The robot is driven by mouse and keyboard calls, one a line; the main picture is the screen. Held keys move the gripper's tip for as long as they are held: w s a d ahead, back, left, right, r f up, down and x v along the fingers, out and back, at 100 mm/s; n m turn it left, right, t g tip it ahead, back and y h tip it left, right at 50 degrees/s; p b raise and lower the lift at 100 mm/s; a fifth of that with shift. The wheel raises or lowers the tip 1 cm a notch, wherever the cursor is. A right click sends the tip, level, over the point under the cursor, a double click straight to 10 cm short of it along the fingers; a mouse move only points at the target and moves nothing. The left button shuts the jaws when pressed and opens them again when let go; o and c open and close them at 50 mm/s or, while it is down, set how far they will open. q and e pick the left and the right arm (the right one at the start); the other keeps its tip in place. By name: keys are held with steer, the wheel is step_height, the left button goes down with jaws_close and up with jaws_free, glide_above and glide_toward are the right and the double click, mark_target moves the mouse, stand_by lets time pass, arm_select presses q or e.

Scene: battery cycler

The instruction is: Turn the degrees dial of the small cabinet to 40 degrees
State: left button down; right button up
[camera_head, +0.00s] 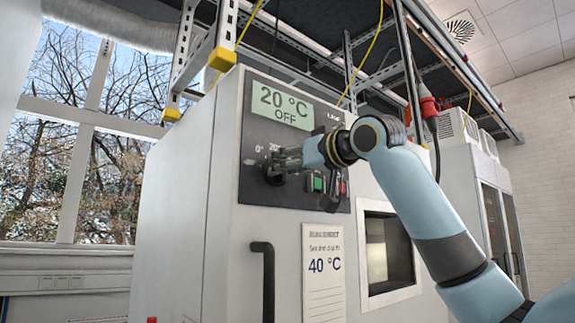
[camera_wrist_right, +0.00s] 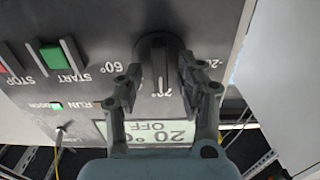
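The small cabinet (camera_head: 170,205) is a white box with a dark control panel. Its degrees dial (camera_wrist_right: 158,62) is a dark knob whose white line points at the 20° mark in the right wrist view. The display (camera_head: 282,105) reads 20 °C OFF. My right gripper (camera_head: 286,162) is at the dial, which it partly hides in the head view. In the right wrist view its two fingers (camera_wrist_right: 158,80) stand apart on either side of the knob; I see no clear grip on it. My left gripper is not in view.
Green START (camera_wrist_right: 57,58) and red STOP buttons sit beside the dial. A note (camera_head: 323,275) reading 40 °C, a black door handle (camera_head: 264,280) and a window (camera_head: 389,252) are below. Metal racking and cables hang above the cabinet.

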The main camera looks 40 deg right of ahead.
jaws_close()
steer(key=shift+m, duration=0.3)
steer(key=shift+d+m, duration=0.15)
steer(key=shift+m, duration=3.35)
jaws_free()
